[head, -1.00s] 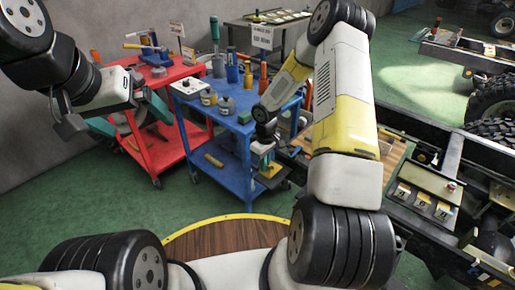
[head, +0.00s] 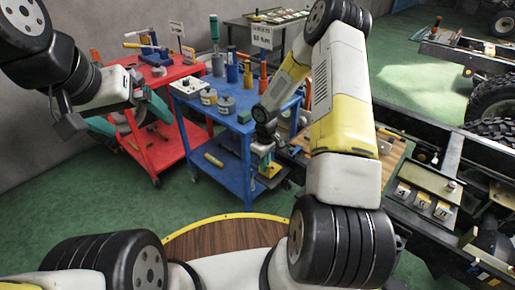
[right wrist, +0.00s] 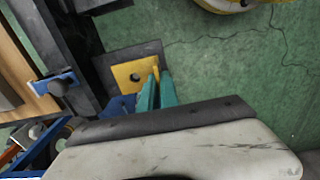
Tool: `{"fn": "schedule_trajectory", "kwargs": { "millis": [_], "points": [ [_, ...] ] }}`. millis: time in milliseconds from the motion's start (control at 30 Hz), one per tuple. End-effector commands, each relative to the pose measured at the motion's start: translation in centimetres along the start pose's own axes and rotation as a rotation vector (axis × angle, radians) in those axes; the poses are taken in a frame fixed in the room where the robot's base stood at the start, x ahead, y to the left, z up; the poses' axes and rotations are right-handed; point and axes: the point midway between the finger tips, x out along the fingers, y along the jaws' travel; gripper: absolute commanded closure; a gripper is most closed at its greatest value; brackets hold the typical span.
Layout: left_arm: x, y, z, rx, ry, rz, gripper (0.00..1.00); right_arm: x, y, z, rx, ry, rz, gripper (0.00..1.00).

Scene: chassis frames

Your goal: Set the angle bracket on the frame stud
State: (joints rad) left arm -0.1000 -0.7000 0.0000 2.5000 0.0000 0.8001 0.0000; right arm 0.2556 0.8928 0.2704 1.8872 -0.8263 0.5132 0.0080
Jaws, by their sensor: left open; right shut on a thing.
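My right gripper (head: 265,160) is beside the blue cart's right side. In the right wrist view its teal fingers (right wrist: 154,92) are shut on the upright flange of the yellow angle bracket (right wrist: 131,76). The bracket's flat part, with a hole, is over a dark square plate (right wrist: 149,50) beside the black frame rail; I cannot tell whether they touch. The bracket also shows in the head view (head: 271,171), small and partly hidden. I cannot make out the frame stud. My left gripper (head: 104,122) is open and empty in front of the red cart.
A blue cart (head: 222,122) with cylinders and canisters stands near my right gripper. A red cart (head: 143,148) stands left of it. The black chassis frame (head: 450,150) fills the right side. A blue clamp (right wrist: 56,82) sits on the rail near the bracket. Green floor lies open at front left.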

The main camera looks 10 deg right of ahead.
Motion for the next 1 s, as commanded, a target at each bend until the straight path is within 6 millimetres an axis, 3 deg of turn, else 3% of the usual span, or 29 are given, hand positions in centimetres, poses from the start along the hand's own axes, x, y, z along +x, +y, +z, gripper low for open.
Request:
{"fn": "schedule_trajectory", "kwargs": {
  "millis": [1000],
  "points": [
    [0.0,0.0,0.0,0.000,0.000,0.000,0.00,1.2,0.0,-0.1,-0.001,0.001,0.001,1.00]
  ]
}}
